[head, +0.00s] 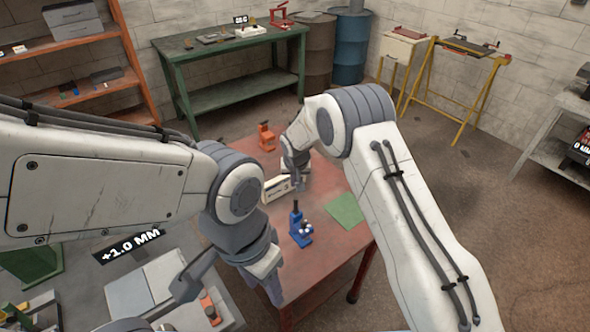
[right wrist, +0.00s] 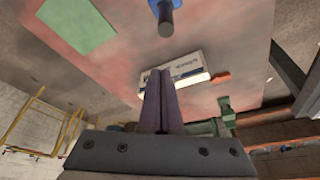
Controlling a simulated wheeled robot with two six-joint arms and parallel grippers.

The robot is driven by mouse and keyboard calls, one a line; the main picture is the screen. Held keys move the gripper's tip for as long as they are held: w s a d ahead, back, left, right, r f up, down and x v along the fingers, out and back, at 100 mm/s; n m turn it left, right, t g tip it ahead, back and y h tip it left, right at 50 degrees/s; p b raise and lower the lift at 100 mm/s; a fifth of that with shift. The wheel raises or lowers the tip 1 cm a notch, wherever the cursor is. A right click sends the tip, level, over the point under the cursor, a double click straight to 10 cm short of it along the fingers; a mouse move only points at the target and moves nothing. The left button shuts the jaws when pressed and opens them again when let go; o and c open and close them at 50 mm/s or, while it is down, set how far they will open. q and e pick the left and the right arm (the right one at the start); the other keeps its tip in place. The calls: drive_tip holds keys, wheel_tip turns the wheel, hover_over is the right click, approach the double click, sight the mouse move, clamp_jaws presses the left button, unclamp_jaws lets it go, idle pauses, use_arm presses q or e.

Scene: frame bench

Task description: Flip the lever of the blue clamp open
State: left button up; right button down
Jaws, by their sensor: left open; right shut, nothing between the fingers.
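The blue clamp (head: 301,238) stands on the red table, with an upright part that has a dark tip. In the right wrist view part of the blue clamp (right wrist: 166,14) shows at the top edge, its dark round end towards me. My right gripper (head: 302,184) is behind the clamp in the head view, beside the white box; its fingers (right wrist: 163,100) are shut with nothing between them, apart from the clamp. My left gripper (head: 228,286) is open and empty at the table's near left side, left of and nearer than the clamp.
A white box (head: 276,189) with print lies behind the clamp. A green sheet (head: 345,209) lies to its right, and an orange clamp (head: 266,138) stands at the table's far end. A grey bench (head: 93,292) with an orange tool is at the near left.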

sight(296, 205)
drive_tip(key=s+p, duration=0.1)
drive_tip(key=s+f+p, duration=0.1)
drive_tip(key=s, duration=0.1)
drive_tip(key=shift+s+f, duration=0.1)
drive_tip(key=shift+s, duration=0.2)
idle(0.3)
